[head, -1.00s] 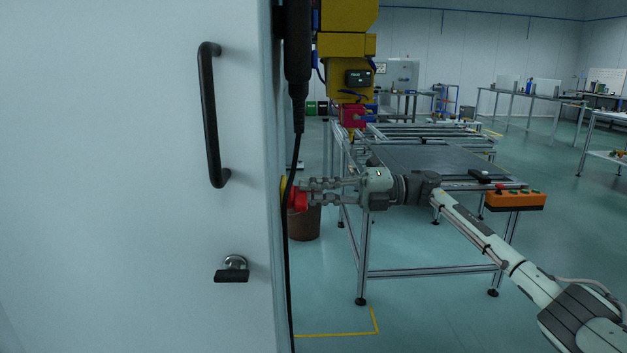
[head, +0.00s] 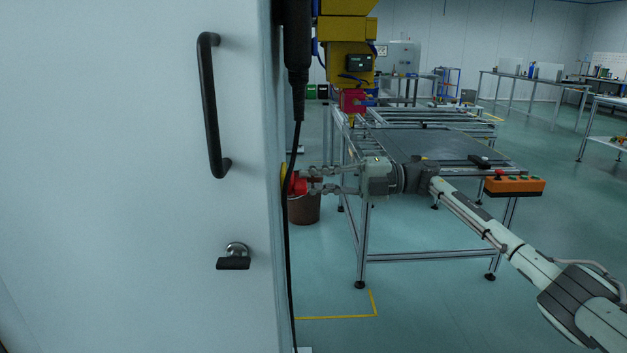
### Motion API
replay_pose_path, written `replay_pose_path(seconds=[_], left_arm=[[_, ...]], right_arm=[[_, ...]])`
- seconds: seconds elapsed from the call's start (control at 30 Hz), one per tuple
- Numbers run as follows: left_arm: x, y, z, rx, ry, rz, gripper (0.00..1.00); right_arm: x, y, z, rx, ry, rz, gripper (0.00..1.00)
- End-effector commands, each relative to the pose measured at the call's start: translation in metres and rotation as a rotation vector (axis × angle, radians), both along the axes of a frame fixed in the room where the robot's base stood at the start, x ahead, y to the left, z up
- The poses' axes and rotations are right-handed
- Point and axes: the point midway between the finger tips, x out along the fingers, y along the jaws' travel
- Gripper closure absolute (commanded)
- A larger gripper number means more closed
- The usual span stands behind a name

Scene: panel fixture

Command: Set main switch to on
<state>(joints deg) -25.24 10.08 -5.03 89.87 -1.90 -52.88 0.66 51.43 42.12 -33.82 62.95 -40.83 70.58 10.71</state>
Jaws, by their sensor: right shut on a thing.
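The main switch (head: 299,185) is a red knob on a yellow base, on the cabinet's side face right of the white door. A black cable hangs in front of part of it. My right gripper (head: 308,180) reaches in from the right and is shut on the red knob. The fingers hide part of the knob, and its exact turn angle is too small to tell. My left gripper is not in view.
The white cabinet door (head: 110,180) fills the left, with a black handle (head: 212,105) and a lower latch (head: 234,257). A black cable (head: 289,230) hangs along its edge. A metal-framed table (head: 430,145) with an orange button box (head: 514,186) stands behind my right arm.

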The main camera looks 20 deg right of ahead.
Motion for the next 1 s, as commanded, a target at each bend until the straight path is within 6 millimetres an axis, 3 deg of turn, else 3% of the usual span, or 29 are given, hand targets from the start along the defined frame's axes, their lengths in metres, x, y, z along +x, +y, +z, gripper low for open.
replay_pose_path(seconds=[0.03,0.07,0.23,0.63,1.0], left_arm=[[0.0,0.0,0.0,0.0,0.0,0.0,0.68],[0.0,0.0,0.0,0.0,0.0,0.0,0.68],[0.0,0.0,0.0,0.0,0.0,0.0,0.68],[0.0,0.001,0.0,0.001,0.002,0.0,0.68],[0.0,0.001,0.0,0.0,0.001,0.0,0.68]], right_arm=[[0.0,0.0,-0.001,0.0,0.003,0.001,1.0],[0.0,0.0,-0.001,0.0,0.003,0.001,0.84],[0.0,0.0,-0.001,0.0,0.002,0.0,0.64],[-0.002,-0.01,0.0,-0.001,0.0,-0.002,0.64],[-0.022,-0.081,-0.001,-0.002,0.002,-0.004,0.64]])
